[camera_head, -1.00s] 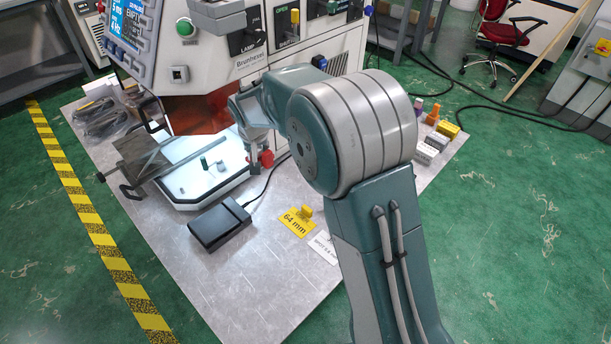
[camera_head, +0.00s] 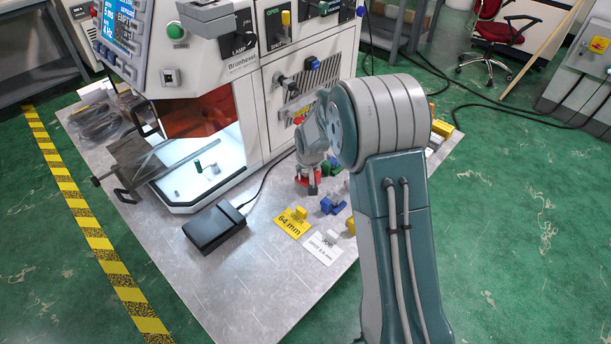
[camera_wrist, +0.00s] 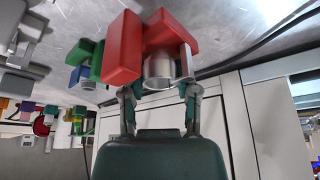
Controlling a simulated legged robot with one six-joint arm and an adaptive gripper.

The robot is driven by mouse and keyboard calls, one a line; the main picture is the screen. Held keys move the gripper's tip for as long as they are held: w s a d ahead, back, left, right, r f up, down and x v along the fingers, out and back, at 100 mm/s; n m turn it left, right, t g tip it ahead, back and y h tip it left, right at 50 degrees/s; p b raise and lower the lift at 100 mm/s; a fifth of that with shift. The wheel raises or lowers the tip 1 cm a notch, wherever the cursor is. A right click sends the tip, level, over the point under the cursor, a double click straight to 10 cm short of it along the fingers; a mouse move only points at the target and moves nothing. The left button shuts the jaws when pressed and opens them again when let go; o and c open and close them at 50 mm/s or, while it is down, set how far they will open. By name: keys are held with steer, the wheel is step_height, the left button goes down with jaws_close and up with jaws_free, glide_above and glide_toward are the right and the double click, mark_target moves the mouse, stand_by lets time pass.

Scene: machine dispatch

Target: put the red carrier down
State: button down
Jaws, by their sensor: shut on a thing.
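The red carrier (camera_wrist: 122,50) is a set of red blocks around a silver metal cylinder in the wrist view. My gripper (camera_wrist: 160,90) is shut on it, one finger on each side of the cylinder. In the head view the red carrier (camera_head: 313,187) shows under the end of my arm, over the grey table (camera_head: 210,285) in front of the machine. My gripper partly hides it there. I cannot tell whether its underside touches the table.
Blue pieces (camera_head: 332,205) and a green carrier (camera_wrist: 97,62) sit close beside the red carrier. A yellow "64 mm" card (camera_head: 292,222), a white card (camera_head: 322,246) and a black box (camera_head: 214,228) lie nearer. The machine's lit chamber (camera_head: 200,180) is to the left.

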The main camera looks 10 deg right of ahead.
step_height(320, 180, down, 3)
steer(key=shift+r, duration=0.15)
steer(key=shift+a, duration=0.15)
steer(key=shift+c, duration=1.8)
jaws_free()
steer(key=shift+r, duration=0.1)
